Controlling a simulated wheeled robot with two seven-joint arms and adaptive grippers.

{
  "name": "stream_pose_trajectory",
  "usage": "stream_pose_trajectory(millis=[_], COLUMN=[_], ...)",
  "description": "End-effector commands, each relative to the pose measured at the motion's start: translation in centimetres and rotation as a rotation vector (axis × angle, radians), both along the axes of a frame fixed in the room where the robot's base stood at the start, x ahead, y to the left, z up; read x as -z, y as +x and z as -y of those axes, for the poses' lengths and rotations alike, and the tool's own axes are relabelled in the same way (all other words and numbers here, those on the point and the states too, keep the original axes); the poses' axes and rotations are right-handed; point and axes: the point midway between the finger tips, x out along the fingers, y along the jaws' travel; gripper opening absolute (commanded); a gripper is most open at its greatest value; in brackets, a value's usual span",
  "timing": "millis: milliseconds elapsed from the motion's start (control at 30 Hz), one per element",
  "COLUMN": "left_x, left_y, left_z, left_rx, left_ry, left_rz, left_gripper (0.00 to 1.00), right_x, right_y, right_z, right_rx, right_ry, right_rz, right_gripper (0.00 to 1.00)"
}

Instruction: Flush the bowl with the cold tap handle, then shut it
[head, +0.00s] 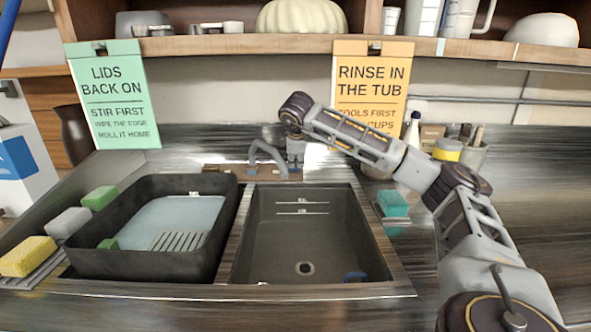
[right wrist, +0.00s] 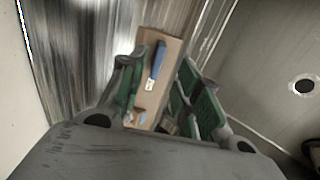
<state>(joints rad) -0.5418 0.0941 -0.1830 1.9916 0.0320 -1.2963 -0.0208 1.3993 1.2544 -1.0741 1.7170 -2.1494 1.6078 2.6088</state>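The tap (head: 267,158) stands on a wooden-coloured base (head: 245,172) behind the two sink bowls. My right gripper (head: 294,164) points down over the right end of this base. In the right wrist view, my right gripper (right wrist: 162,90) is open, its green-padded fingers apart. A blue tap handle (right wrist: 157,60) lies between and beyond the fingers on the base. I cannot tell whether the fingers touch it. The right sink bowl (head: 300,235) is empty of water, with a drain and a dark blue object (head: 354,277) at its front right. No running water shows. My left gripper is not in view.
A dark tub (head: 100,262) with water sits at the left bowl. Sponges (head: 28,256) line the left side; a teal block (head: 393,203) lies right of the sink. Two hanging signs (head: 112,95) and a shelf edge (head: 250,45) are behind.

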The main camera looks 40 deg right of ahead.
Motion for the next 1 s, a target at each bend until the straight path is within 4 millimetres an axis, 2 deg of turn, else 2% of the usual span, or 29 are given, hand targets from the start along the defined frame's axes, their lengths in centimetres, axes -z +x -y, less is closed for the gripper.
stream_pose_trajectory(millis=[500, 700, 1000], left_x=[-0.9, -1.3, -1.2], left_y=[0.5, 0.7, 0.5], left_z=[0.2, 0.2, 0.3], left_rx=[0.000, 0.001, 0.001], left_ry=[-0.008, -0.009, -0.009], left_rz=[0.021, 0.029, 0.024], left_gripper=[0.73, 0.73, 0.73], right_x=[5.3, 6.1, 6.3], right_y=[3.0, 3.5, 3.6], right_z=[2.5, 2.9, 3.0], right_rx=[0.000, -0.001, -0.001], right_ry=[0.000, 0.000, 0.000], right_rz=[0.000, 0.001, 0.001], right_gripper=[0.33, 0.33, 0.33])
